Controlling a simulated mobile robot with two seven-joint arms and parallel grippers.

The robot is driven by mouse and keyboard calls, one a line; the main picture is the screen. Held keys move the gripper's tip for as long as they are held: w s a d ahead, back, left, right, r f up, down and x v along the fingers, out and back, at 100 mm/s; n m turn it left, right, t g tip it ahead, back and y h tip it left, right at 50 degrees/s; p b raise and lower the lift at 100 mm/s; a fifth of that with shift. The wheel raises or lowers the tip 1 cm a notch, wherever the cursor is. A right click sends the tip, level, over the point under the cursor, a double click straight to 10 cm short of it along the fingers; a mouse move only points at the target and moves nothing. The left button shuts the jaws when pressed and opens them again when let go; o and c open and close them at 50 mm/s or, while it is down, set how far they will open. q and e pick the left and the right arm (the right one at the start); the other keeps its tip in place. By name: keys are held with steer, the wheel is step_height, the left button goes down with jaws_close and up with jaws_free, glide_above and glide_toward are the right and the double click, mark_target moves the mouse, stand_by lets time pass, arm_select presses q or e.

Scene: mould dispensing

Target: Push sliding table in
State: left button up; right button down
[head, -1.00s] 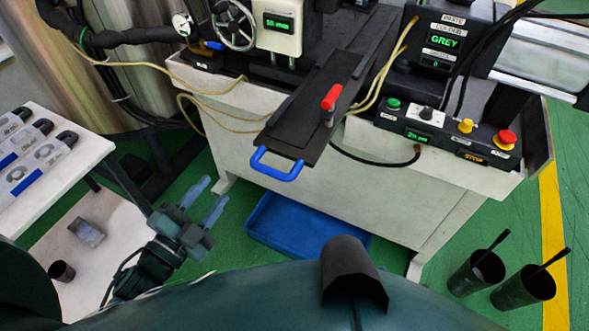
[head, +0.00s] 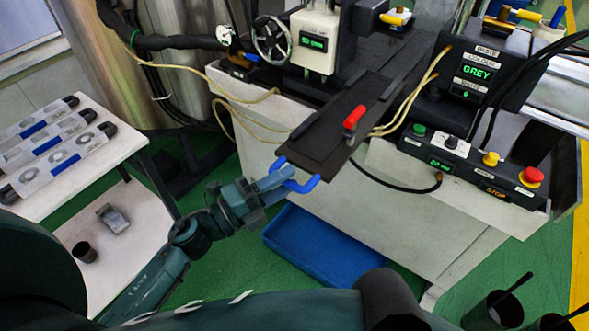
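The sliding table (head: 325,150) is a long dark plate that sticks out from the front of the white machine bench. A red lever (head: 354,117) stands on it. A blue handle (head: 308,186) is fixed to its near end. My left gripper (head: 282,180) is at the handle's left part, with its pale blue fingertips overlapping it in the head view. I cannot tell whether the fingers are closed on the handle or only beside it. My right gripper is not in view.
A control panel (head: 470,168) with coloured buttons is right of the sliding table. A blue tray (head: 325,247) lies on the floor below. A white side table (head: 120,150) with several clear-and-blue items stands left. Dark cups (head: 492,312) are at lower right.

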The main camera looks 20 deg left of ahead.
arm_select(q)
steer(key=shift+x, duration=1.4)
steer(key=shift+c, duration=0.3)
steer(key=c, duration=0.5)
steer(key=shift+r, duration=0.15)
jaws_close()
